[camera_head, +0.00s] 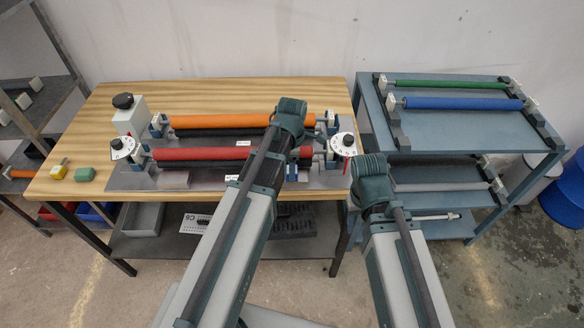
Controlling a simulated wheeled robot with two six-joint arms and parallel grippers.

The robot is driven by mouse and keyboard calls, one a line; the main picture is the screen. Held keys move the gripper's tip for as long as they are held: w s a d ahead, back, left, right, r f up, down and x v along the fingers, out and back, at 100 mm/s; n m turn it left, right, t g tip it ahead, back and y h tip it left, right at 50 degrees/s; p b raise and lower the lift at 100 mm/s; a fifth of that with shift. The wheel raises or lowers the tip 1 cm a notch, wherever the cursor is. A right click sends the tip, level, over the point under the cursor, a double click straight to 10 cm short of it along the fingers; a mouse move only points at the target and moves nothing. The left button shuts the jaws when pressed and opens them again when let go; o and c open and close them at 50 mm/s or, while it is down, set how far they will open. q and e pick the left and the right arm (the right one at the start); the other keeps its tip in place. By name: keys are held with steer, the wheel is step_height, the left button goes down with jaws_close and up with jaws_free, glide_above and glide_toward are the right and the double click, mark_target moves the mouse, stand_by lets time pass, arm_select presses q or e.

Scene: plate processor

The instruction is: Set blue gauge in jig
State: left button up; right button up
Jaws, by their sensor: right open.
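My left gripper (292,128) is above the right part of the processor jig (125,180), in front of the right ends of its rollers. Its fingertips are mostly hidden by my own wrist, so I cannot tell whether it is open or shut. A small blue piece (292,179) shows just below it. I cannot tell whether this is the blue gauge, or whether it is held or fixed to the jig. My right gripper (372,180) is open, in the gap between the table and the blue rack. Its fingertips are also mostly hidden.
An orange roller (215,121) and a red roller (205,154) lie across the jig, with white dials (122,148) (343,143) at both ends. Yellow (58,172) and green (85,174) blocks sit at left. The rack (450,135) holds green and blue rollers (465,103).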

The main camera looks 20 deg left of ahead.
arm_select(q)
steer(key=shift+r, duration=0.15)
arm_select(e)
steer(key=shift+r, duration=0.15)
arm_select(q)
step_height(320, 180, up, 13)
steer(key=p, duration=1.3)
steer(key=shift+s+d+f+m+y, duration=0.1)
steer(key=shift+s+d+m+y, duration=0.1)
steer(key=shift+s+d+m, duration=2.95)
steer(key=shift+s+d+f+m+y, duration=0.2)
steer(key=shift+s+m, duration=1.4)
steer(key=shift+m, duration=3.6)
steer(key=shift+s+d+r+m+y, duration=0.1)
steer(key=shift+s+d+m+y, duration=0.1)
steer(key=shift+s+d+m, duration=2.95)
arm_select(e)
step_height(320, 180, up, 12)
steer(key=shift+r, duration=0.2)
arm_select(q)
steer(key=shift+w+a+m, duration=0.4)
steer(key=shift+a+m, duration=0.1)
steer(key=shift+a, duration=0.15)
steer(key=shift+w+a+m, duration=0.35)
steer(key=shift+a+m, duration=0.15)
steer(key=shift+a, duration=0.1)
